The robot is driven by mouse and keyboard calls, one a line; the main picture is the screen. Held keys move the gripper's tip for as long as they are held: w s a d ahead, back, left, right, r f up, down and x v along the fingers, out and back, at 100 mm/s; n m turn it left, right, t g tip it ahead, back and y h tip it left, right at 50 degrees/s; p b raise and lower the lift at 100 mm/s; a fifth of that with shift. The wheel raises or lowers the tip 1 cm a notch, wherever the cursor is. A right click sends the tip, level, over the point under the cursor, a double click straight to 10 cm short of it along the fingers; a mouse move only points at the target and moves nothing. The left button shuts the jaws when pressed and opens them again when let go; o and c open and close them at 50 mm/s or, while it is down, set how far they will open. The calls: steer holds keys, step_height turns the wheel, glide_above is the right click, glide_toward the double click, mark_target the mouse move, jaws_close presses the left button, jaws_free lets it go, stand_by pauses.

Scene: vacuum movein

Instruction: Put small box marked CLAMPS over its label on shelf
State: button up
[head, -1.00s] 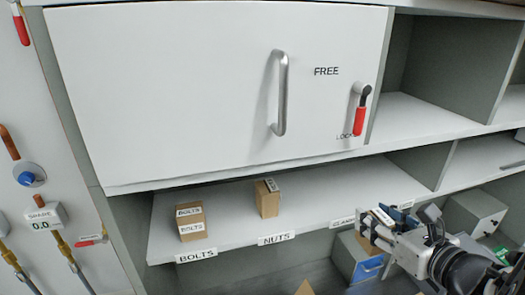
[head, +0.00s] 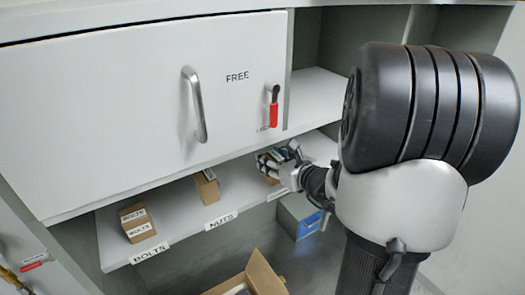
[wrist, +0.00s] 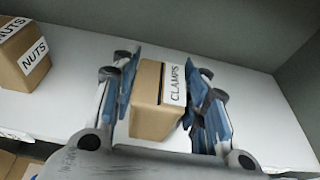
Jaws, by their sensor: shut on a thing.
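My gripper (head: 276,163) is shut on the small cardboard box marked CLAMPS (wrist: 155,104), with one finger on each side of it. In the wrist view the box is between the blue finger pads, its CLAMPS label facing up and to the right. The box is at the white shelf (head: 185,205), right of the NUTS box; I cannot tell if it touches the shelf. In the head view my gripper and arm mostly hide the box (head: 268,179). The CLAMPS shelf label cannot be read; a white strip below the gripper is partly hidden.
The BOLTS box (head: 137,223) and NUTS box (head: 206,187) stand on the shelf, above the BOLTS label (head: 150,252) and NUTS label (head: 221,221). A closed cabinet door (head: 140,110) overhangs the shelf. An open carton (head: 262,275) and a blue-fronted bin (head: 303,220) are below.

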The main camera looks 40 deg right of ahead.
mark_target(268, 154)
steer(key=w, duration=0.3)
steer(key=shift+w+d+f+p, duration=0.1)
steer(key=shift+w+p, duration=0.3)
steer(key=shift+p, duration=0.15)
steer(key=shift+s, duration=0.25)
steer(key=shift+f+b, duration=0.2)
steer(key=shift+b, duration=0.15)
steer(key=o, duration=1.3)
steer(key=shift+w, duration=0.1)
steer(key=shift+r, duration=0.1)
